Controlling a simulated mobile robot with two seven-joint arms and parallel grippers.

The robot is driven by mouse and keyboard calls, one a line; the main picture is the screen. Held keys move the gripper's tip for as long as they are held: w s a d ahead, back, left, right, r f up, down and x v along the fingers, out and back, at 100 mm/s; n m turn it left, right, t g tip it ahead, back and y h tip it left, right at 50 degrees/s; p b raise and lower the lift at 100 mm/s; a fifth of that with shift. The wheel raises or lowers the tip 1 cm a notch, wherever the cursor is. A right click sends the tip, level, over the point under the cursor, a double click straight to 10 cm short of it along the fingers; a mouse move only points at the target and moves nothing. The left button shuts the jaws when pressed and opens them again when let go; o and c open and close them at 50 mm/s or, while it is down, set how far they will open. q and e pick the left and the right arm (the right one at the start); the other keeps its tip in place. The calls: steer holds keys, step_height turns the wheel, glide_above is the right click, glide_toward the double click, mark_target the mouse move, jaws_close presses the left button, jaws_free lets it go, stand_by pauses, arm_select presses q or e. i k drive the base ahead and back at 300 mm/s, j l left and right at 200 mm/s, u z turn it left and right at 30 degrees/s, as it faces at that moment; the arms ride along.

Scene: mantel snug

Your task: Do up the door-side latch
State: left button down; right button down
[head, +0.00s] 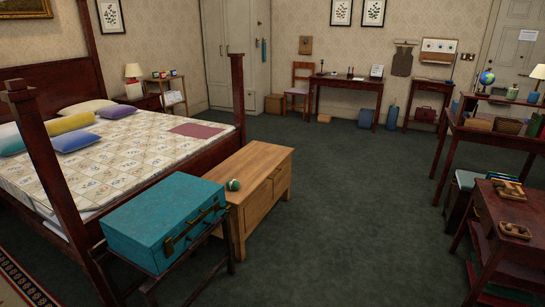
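A teal suitcase (150,222) lies flat with its lid down on a dark wooden stand (150,285) at the foot of the bed. Its front face, turned to the lower right, carries a dark handle (192,231) and a small brass-coloured latch near each end. One latch (169,247) is at the near left end; the other (216,206) is at the far right end, on the side towards the panelled door (513,45). Both are too small to tell whether they are fastened. Neither of my grippers is in view.
A wooden chest (258,180) with a green ball (233,185) on it stands just behind the suitcase, by the bed (110,150). Open green carpet (350,220) lies to the right. A dark side table (510,240) and a desk (495,135) line the right edge.

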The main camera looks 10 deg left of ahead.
mark_target(227, 207)
steer(key=i+j+u, duration=0.1)
steer(key=i+j, duration=0.2)
steer(key=i+j+u, duration=0.15)
steer(key=i+j, duration=0.15)
steer(key=i, duration=0.2)
steer(key=i+j+u, duration=0.1)
steer(key=i, duration=0.35)
steer(key=i+j+u, duration=0.1)
steer(key=i+j, duration=0.25)
steer(key=i, duration=0.05)
